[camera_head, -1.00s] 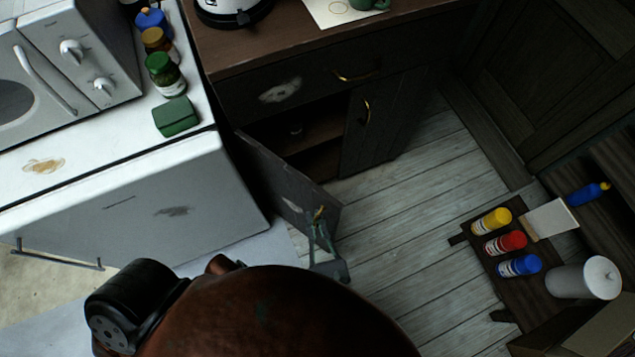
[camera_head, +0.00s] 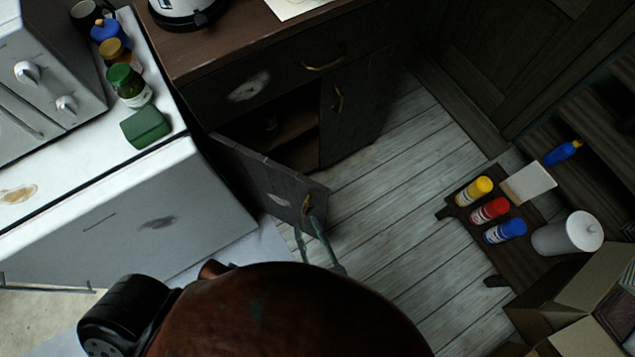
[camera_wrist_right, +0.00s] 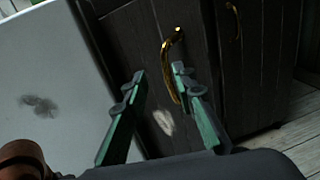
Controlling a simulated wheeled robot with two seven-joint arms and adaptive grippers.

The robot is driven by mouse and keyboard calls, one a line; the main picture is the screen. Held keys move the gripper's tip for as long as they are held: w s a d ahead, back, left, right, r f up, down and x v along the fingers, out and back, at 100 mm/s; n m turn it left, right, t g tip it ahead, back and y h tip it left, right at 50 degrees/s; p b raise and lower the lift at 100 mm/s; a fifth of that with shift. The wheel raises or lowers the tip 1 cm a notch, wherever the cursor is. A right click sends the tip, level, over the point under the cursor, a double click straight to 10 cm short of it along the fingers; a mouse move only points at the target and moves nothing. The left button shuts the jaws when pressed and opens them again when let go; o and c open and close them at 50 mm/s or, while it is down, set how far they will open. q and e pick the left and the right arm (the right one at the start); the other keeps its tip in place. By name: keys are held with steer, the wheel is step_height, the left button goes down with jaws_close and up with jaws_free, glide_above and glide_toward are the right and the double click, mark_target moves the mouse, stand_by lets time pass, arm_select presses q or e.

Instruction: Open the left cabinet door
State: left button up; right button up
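The left cabinet door (camera_head: 272,186) is dark with a pale worn patch and stands swung out, showing the shelf inside. Its gold handle (camera_head: 306,205) is near the free edge. My right gripper (camera_head: 305,225) is at this handle. In the right wrist view, its two green fingers (camera_wrist_right: 158,80) are spread apart. The gold handle (camera_wrist_right: 169,55) shows between the fingertips, close to the right finger; I cannot tell whether they touch. The right cabinet door (camera_head: 350,115) is closed, with its own gold handle (camera_head: 338,99). My left gripper is not in view.
A white appliance (camera_head: 130,220) stands close left of the open door. Pale floorboards (camera_head: 400,200) are clear to its right. A low dark stand with yellow (camera_head: 473,191), red (camera_head: 490,210) and blue (camera_head: 505,230) bottles and a white canister (camera_head: 567,233) is farther right.

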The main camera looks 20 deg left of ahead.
steer(key=v, duration=0.7)
steer(key=shift+d, duration=0.15)
steer(key=shift+c, duration=0.5)
